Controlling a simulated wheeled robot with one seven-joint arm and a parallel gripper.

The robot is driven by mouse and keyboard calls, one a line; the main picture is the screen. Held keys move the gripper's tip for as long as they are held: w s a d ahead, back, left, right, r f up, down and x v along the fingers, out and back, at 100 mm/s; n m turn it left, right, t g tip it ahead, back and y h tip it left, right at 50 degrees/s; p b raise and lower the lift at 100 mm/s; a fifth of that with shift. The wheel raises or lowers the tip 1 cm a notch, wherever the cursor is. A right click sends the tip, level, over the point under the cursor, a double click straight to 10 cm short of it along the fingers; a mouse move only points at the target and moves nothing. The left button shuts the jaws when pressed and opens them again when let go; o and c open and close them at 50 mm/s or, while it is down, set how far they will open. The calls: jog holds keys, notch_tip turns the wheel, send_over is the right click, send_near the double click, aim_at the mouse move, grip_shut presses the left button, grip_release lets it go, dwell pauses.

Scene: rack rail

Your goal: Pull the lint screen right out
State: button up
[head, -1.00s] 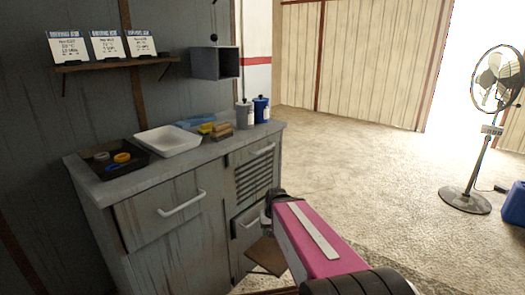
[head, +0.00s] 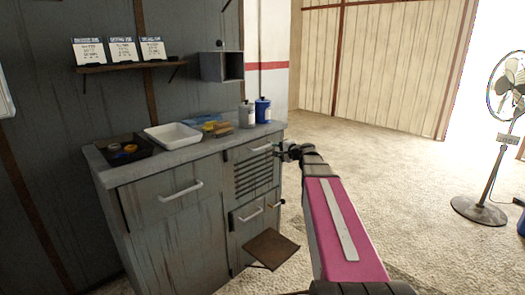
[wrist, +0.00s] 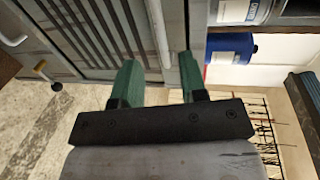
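No part is marked as the lint screen. The nearest candidate is the front with dark slats (head: 256,178) on the right of the grey cabinet. Above the slats is a pale bar handle (head: 262,148). The wrist view shows the slats (wrist: 90,28) at upper left, and the handle (wrist: 158,30) as a pale bar running between the lines of my fingers. My gripper (wrist: 160,80) has two green fingers set apart with nothing gripped. In the head view my gripper (head: 285,151) is at the right end of this handle; its fingertips are hard to make out there.
A lower drawer handle (head: 251,215) and a small yellow-tipped lever (head: 277,203) are below the slats. A brown flap (head: 271,248) sticks out near the floor. A white tray (head: 172,135) and a blue container (head: 263,110) stand on the counter (head: 115,178).

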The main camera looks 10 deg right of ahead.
aim_at(262, 148)
jog(key=x, duration=1)
jog(key=shift+w+a, duration=0.1)
jog(key=shift+a, duration=0.05)
grip_shut()
